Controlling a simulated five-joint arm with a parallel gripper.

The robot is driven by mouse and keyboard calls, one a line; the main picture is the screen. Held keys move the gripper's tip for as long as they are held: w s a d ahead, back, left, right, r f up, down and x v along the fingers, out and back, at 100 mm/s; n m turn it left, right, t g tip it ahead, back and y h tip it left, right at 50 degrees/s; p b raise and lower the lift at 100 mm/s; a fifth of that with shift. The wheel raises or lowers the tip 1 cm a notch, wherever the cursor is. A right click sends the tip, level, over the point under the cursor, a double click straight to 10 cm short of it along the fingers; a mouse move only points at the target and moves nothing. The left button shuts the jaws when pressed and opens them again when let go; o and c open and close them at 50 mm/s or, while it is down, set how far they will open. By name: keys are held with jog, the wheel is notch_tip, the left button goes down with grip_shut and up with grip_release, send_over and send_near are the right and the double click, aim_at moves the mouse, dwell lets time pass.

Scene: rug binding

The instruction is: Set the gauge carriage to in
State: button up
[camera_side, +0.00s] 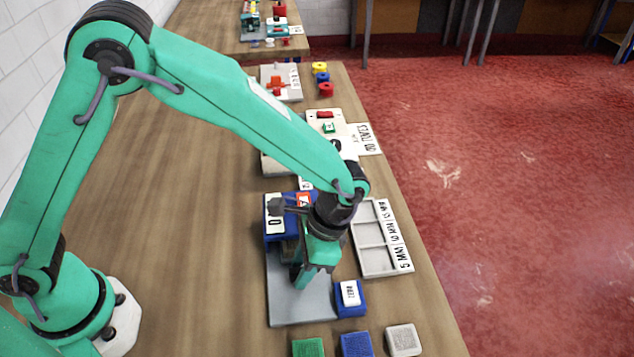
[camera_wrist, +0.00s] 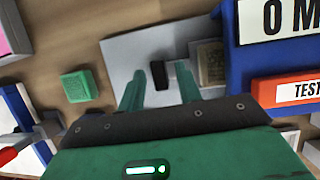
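The gauge is a blue housing (camera_side: 272,240) with a grey base plate (camera_side: 290,312); the plate also shows in the wrist view (camera_wrist: 125,55). A small black upright piece (camera_wrist: 160,75), perhaps the gauge carriage's handle, stands over the plate. A tan block (camera_wrist: 211,63) sits to its right, by the blue housing (camera_wrist: 228,30). My gripper (camera_side: 308,280) is low over the plate and hides part of the gauge in the side view. In the wrist view its fingers (camera_wrist: 160,72) are apart, with the black piece between them and a gap on each side.
A blue block labelled ZERO (camera_side: 350,296) is at the plate's right edge. A grey compartment tray (camera_side: 371,236) lies behind it. Green (camera_side: 308,347), blue (camera_side: 356,344) and white (camera_side: 403,340) blocks line the front. The table left of the gauge is clear.

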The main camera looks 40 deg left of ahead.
dwell(0.3)
jog(key=v, duration=0.8)
jog(key=shift+s+a, duration=0.1)
jog(key=shift+s, duration=0.1)
dwell(0.4)
jog(key=shift+s+a+r+t+h, duration=0.2)
jog(key=shift+s+a+t+h, duration=0.4)
jog(key=shift+t, duration=0.3)
jog(key=shift+s+a+r+t+h, duration=0.25)
jog(key=shift+s+a+t+h, duration=0.15)
jog(key=shift+s+t+h, duration=0.45)
jog(key=shift+w+f, duration=0.1)
jog(key=shift+f, duration=3.85)
grip_shut()
